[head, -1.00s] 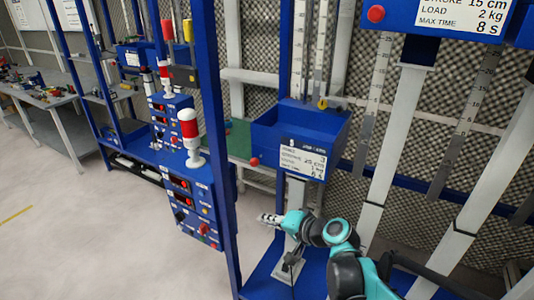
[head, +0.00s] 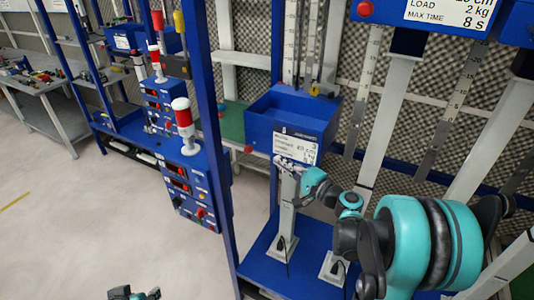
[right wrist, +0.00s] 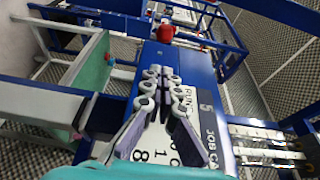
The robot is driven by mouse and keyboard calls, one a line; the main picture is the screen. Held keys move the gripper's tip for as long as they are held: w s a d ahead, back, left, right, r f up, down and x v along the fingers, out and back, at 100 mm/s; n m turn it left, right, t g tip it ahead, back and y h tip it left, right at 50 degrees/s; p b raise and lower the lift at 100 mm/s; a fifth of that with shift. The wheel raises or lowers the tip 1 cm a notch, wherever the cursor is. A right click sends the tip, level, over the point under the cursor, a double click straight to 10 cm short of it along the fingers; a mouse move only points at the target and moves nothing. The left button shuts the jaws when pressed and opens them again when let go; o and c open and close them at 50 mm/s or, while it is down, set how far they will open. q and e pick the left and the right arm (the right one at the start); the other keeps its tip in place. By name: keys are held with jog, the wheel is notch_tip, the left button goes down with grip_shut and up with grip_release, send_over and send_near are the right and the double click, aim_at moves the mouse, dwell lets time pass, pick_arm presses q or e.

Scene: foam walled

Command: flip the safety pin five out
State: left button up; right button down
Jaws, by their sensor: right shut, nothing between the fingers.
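The blue box with the white job card marked 5 (head: 262,128) is at the centre of the head view. Its red knob (head: 248,149), which I take for safety pin five, is at the box's lower left edge. In the right wrist view the red knob (right wrist: 166,32) stands beyond my fingertips at the far end of the blue face. My right gripper (head: 286,163) is shut and empty in front of the card, right of the knob and apart from it. It also shows in the right wrist view (right wrist: 160,72). A bit of my left arm shows at the bottom edge.
A blue post (head: 213,130) stands left of the box. A control panel with a red and white lamp (head: 182,118) is beyond it. Another blue box with a red knob (head: 365,8) is at the upper right. Slanted grey posts stand on the right.

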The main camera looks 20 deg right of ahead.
aim_at(251, 152)
jog(key=b+x, duration=0.1)
jog(key=x, duration=0.8)
jog(key=shift+w+a, duration=0.2)
jog(key=shift+w, duration=0.1)
jog(key=shift+s, duration=0.1)
jog(key=shift+s+a, duration=1.2)
jog(key=shift+f, duration=0.1)
